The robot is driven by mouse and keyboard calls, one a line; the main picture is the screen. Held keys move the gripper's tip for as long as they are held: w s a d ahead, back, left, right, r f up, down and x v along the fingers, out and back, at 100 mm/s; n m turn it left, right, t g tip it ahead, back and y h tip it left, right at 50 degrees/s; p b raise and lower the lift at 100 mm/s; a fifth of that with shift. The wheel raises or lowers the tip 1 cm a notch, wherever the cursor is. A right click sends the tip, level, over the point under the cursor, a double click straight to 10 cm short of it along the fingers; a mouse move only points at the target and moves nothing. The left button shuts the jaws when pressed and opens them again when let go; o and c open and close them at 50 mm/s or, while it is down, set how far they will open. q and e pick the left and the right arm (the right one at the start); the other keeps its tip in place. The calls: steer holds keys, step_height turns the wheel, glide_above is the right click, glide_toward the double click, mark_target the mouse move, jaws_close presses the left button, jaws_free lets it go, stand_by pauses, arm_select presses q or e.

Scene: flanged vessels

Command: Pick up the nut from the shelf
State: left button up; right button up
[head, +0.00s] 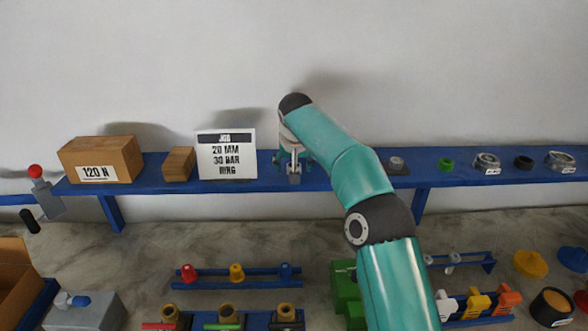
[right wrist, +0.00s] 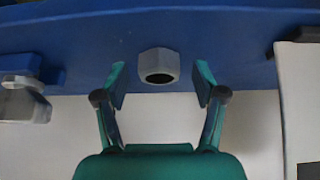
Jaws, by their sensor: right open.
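The nut (right wrist: 159,66) is a grey hexagonal piece with a dark round hole, resting on the blue shelf (right wrist: 220,35) in the right wrist view. My right gripper (right wrist: 160,84) is open, with its two green fingers on either side of the nut and a visible gap to each. In the head view, my right arm reaches over the shelf (head: 450,175), and the right gripper (head: 293,160) is at the shelf just right of the job sign. The nut cannot be made out clearly there. My left gripper is not in view.
A grey part (head: 397,163), a green ring (head: 446,164) and flanged pieces (head: 486,162) lie to the right. Below are valve racks (head: 236,272).

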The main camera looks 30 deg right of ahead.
steer(key=c, duration=1.3)
steer(key=shift+d+r, duration=0.1)
steer(key=shift+r, duration=0.1)
